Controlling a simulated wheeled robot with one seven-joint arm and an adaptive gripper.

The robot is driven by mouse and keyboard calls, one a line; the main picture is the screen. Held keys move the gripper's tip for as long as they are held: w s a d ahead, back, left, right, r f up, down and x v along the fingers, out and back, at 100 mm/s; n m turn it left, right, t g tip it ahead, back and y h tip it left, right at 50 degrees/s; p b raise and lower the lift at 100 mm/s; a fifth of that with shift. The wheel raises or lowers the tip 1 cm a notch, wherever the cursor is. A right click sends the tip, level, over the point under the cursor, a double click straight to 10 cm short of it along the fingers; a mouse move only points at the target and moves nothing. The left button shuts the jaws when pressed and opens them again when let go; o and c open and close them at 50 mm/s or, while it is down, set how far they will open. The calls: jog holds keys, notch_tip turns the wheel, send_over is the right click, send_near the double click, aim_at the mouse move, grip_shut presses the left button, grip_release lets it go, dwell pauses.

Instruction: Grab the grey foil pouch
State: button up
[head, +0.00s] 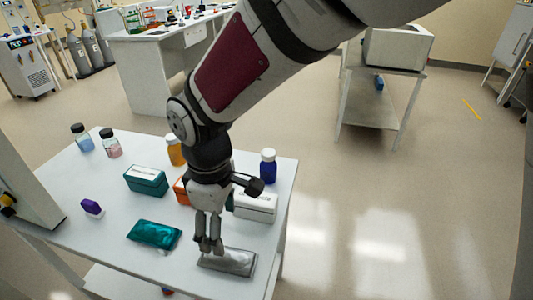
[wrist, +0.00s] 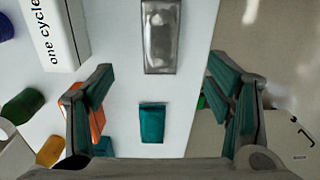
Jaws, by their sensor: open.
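The grey foil pouch (head: 236,262) lies flat near the front right edge of the white table (head: 110,244) in the head view. In the wrist view the grey foil pouch (wrist: 160,38) is at the top centre, seen whole or nearly so. My gripper (head: 209,245) points down just left of the pouch's far-left end in the head view, with its fingertips close to it. In the wrist view my gripper (wrist: 160,82) is open, its two fingers wide apart with nothing held. The pouch shows ahead of the fingertips there.
A teal pouch (head: 154,234) lies left of my gripper; it also shows between the fingers in the wrist view (wrist: 152,123). A white box (head: 256,205), an orange box (head: 181,190), a teal box (head: 147,181) and a blue bottle (head: 268,165) stand behind. A purple item (head: 92,208) lies left.

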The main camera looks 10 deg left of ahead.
send_over(227, 257)
jog(key=f, duration=0.6)
jog(key=shift+w+d, duration=0.1)
jog(key=shift+d, duration=0.1)
jog(key=shift+a+f, duration=0.15)
jog(key=shift+f, duration=2.85)
jog(key=c, duration=1.3)
jog(key=shift+r, duration=0.1)
